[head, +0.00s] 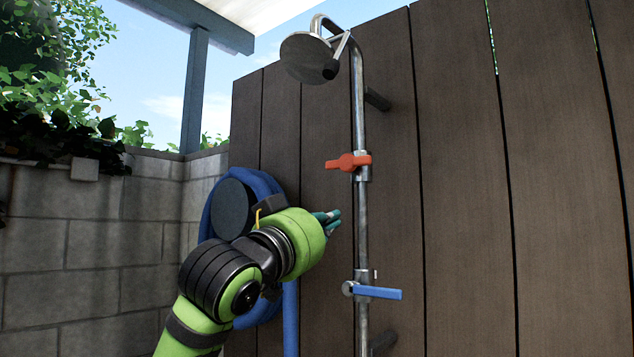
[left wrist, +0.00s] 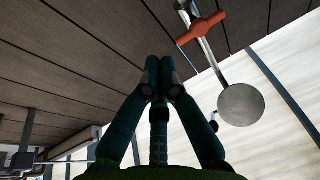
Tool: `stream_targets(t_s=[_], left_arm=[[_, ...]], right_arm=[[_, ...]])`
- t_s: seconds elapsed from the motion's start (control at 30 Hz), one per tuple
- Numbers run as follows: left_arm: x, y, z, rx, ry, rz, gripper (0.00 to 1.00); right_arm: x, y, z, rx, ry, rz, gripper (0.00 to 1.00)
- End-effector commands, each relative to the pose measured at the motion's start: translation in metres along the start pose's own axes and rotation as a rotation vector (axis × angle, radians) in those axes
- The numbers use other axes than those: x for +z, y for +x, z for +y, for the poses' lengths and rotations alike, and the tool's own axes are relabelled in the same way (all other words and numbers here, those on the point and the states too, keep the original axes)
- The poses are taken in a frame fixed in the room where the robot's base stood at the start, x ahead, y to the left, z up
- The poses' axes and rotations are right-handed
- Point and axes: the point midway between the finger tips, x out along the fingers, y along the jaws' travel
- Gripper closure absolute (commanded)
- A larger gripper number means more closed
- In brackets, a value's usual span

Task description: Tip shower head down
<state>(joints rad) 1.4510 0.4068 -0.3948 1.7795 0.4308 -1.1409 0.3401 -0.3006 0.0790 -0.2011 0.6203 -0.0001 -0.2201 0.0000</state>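The round grey shower head (head: 306,55) hangs from the top of a metal pipe (head: 358,115) in the head view, its disc tilted, with a dark knob (head: 331,69) at its lower right edge. It also shows in the left wrist view as a pale disc (left wrist: 241,104), right of my fingers. My left gripper (head: 333,219) is left of the pipe and well below the shower head, touching neither. In the left wrist view its fingertips (left wrist: 161,66) are together, with nothing seen between them. My right gripper is out of view.
A red handle (head: 348,162) and a blue handle (head: 378,293) stick out from the pipe. A blue hose (head: 291,315) on a dark round reel (head: 232,209) is behind my left arm. A dark plank wall (head: 460,180) stands close behind the pipe.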

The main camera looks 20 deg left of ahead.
Motion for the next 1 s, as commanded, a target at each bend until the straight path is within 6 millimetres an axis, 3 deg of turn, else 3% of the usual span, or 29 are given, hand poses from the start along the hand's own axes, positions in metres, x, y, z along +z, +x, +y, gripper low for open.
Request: stream_targets(t_s=[0.03,0.2,0.3,0.4,0.6,1.0], left_arm=[[-0.040,-0.006,-0.005,-0.006,0.004,0.059,1.00],[-0.145,-0.036,-0.013,-0.008,0.000,0.219,1.00],[-0.192,-0.056,-0.015,-0.008,-0.004,0.293,1.00],[-0.224,-0.073,-0.017,-0.006,-0.008,0.347,1.00],[-0.252,-0.089,-0.018,-0.005,-0.012,0.392,1.00],[-0.255,-0.086,-0.018,-0.004,-0.013,0.394,1.00]], right_arm=[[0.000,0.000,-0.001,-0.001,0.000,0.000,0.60],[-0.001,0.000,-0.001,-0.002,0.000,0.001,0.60],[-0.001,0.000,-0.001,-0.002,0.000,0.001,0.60],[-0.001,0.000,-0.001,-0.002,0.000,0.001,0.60],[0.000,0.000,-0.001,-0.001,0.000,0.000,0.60],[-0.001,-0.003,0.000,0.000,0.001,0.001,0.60]])
